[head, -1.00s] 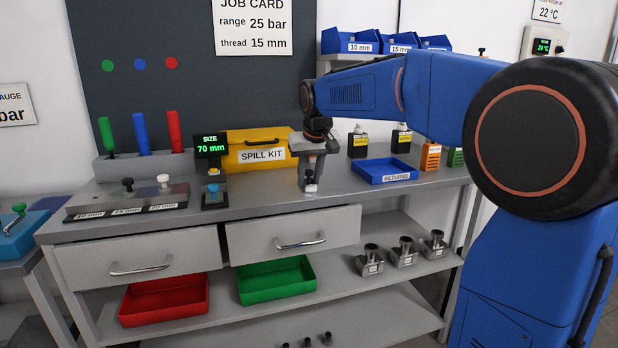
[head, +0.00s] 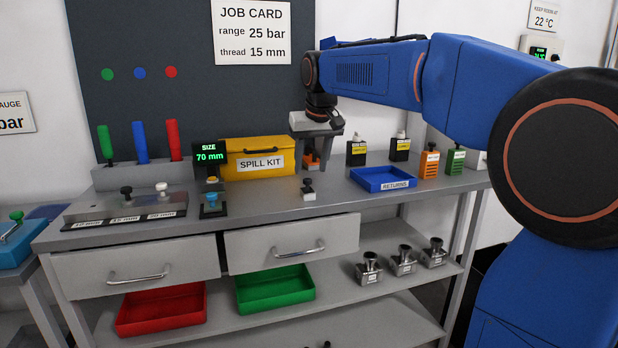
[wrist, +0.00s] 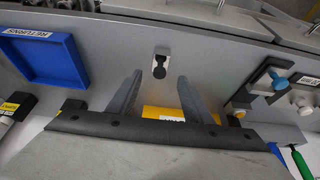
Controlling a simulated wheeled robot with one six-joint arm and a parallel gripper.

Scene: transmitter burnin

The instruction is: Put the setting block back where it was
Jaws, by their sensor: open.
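A small pale block with a black knob (head: 308,189), which looks like the setting block, stands upright on the bench top near its front edge. My gripper (head: 314,164) is open and empty, above and a little behind the block, apart from it. In the wrist view the block (wrist: 160,66) shows just beyond and between the two spread fingers (wrist: 160,78). A grey rack plate (head: 105,210) on the left of the bench has several size labels. A black-knobbed piece (head: 126,193) and a white-knobbed piece (head: 161,190) stand on it; the 10 mm end shows no knob.
The size gauge (head: 210,157) reads 70 mm, with a blue-knobbed device (head: 211,203) before it. A yellow spill kit (head: 260,157) stands behind. A blue returns tray (head: 383,179) and several bottles stand right. Two drawers (head: 292,238) jut slightly below. Bench around the block is clear.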

